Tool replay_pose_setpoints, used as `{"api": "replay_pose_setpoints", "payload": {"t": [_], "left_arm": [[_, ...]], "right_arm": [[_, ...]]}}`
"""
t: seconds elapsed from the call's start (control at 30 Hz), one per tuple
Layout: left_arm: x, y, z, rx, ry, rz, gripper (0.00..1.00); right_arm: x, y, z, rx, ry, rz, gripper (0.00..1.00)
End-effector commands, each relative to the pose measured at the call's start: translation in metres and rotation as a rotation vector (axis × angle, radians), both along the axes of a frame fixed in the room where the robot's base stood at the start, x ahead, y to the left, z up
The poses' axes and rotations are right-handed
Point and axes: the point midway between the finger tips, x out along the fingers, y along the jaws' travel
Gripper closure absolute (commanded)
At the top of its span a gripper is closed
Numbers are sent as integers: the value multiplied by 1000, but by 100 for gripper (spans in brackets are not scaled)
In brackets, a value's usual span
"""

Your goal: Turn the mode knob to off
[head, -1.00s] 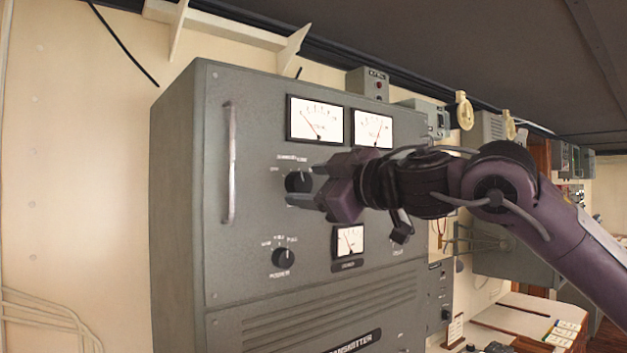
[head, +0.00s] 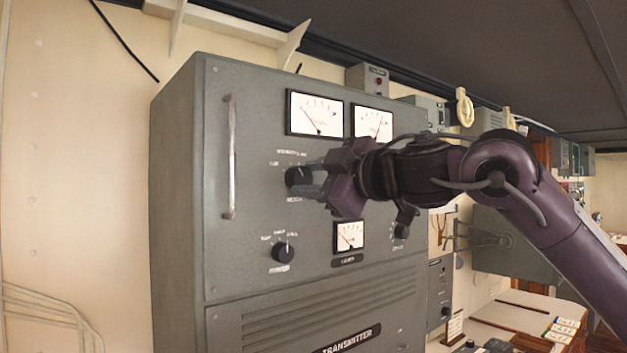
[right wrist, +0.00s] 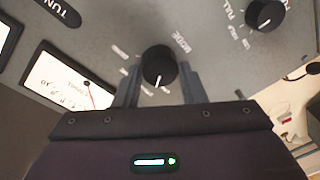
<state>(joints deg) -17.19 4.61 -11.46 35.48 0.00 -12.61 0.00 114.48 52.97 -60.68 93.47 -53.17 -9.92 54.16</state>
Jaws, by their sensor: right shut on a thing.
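The mode knob (head: 297,177) is a round black knob on the upper front of the grey transmitter cabinet (head: 190,200), below the left large meter. My right gripper (head: 308,181) reaches it from the right and is shut on it, partly covering its right side. In the right wrist view the mode knob (right wrist: 158,66) sits between the two fingers of my right gripper (right wrist: 160,82), beside the word MODE. Its white pointer line points down in that picture, toward the gripper's palm. Some printed position labels around it are too blurred to read. My left gripper is out of view.
A second black knob (head: 283,252) sits below, with a small meter (head: 349,236) to its right. Two large meters (head: 316,114) are above. A vertical metal handle (head: 230,160) stands out at the left. Another knob (head: 400,231) is below my right wrist.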

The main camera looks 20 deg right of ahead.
Motion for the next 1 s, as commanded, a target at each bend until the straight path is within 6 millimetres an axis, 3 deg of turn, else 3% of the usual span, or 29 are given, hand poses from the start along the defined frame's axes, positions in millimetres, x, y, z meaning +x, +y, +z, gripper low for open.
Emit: {"api": "replay_pose_setpoints", "payload": {"t": [0.5,1.0], "left_arm": [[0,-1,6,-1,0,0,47],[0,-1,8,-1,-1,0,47]], "right_arm": [[0,1,1,-355,-128,2,86],[0,1,1,-465,-167,1,86]]}}
